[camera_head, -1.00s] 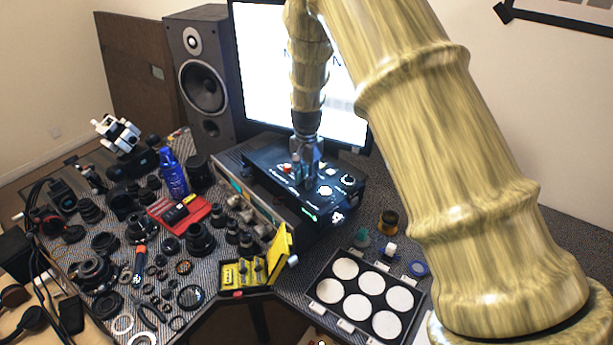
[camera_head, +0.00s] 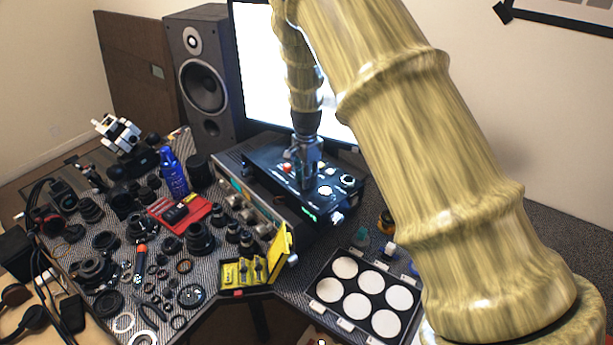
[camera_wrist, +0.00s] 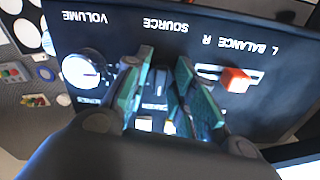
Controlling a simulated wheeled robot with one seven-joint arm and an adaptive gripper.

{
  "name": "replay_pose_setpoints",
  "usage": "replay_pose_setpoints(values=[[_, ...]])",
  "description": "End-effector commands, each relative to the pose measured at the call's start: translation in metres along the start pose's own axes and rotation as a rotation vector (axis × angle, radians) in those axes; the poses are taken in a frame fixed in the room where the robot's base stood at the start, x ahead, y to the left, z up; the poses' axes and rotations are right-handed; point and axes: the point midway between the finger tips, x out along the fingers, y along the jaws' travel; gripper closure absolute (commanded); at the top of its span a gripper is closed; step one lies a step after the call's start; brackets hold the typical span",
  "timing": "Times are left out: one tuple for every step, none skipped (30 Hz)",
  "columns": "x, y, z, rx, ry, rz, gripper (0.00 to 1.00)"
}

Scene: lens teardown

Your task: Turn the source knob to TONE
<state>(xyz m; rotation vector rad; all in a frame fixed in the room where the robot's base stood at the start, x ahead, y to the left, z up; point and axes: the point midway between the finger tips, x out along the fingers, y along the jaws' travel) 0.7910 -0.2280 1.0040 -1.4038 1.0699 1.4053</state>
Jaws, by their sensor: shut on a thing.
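The black control box (camera_head: 262,177) stands in front of the monitor. In the wrist view its panel (camera_wrist: 125,28) shows upside-down labels VOLUME, SOURCE and BALANCE. My gripper (camera_head: 304,178) reaches down onto the panel from above. In the wrist view my gripper (camera_wrist: 160,92) has its green-padded fingers on both sides of the dark source knob (camera_wrist: 160,82), below the SOURCE label, and is shut on it. The fingers hide much of the knob, and I cannot read which position it points to. A TONE label is not legible.
The white volume knob (camera_wrist: 82,70) and the orange balance slider (camera_wrist: 236,80) sit close on either side of my fingers. The monitor (camera_head: 255,75) and speaker (camera_head: 203,85) stand behind. A yellow case (camera_head: 280,255) and a tray of white discs (camera_head: 345,307) lie in front.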

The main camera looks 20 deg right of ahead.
Motion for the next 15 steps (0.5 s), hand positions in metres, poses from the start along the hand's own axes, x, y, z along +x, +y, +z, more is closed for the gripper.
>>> replay_pose_setpoints(values=[[-0.0014, -0.0013, -0.0004, 0.000, 0.001, -0.003, 0.99], [-0.0014, -0.0013, -0.0004, 0.000, 0.001, -0.003, 0.99], [-0.0015, -0.0013, -0.0004, 0.000, 0.001, -0.003, 0.99], [-0.0015, -0.0013, -0.0004, -0.001, 0.001, -0.003, 0.99], [-0.0015, -0.0013, -0.0004, -0.001, 0.001, -0.003, 0.69], [-0.0015, -0.0013, -0.0004, -0.001, 0.001, -0.003, 0.62], [-0.0015, -0.0012, -0.0004, -0.001, 0.001, -0.003, 0.57], [-0.0014, -0.0011, -0.0003, -0.001, 0.001, -0.003, 0.52], [-0.0012, -0.0009, -0.0003, -0.001, 0.001, -0.002, 0.52], [-0.0011, -0.0009, -0.0003, -0.001, 0.001, -0.002, 0.52], [-0.0010, -0.0008, -0.0003, -0.001, 0.001, -0.002, 0.52], [-0.0009, -0.0007, -0.0002, -0.001, 0.000, -0.002, 0.52], [-0.0008, -0.0006, -0.0002, -0.001, 0.000, -0.002, 0.52], [-0.0007, -0.0006, -0.0002, -0.001, 0.000, -0.001, 0.52], [-0.0006, -0.0005, -0.0002, -0.001, 0.000, -0.001, 0.52]])
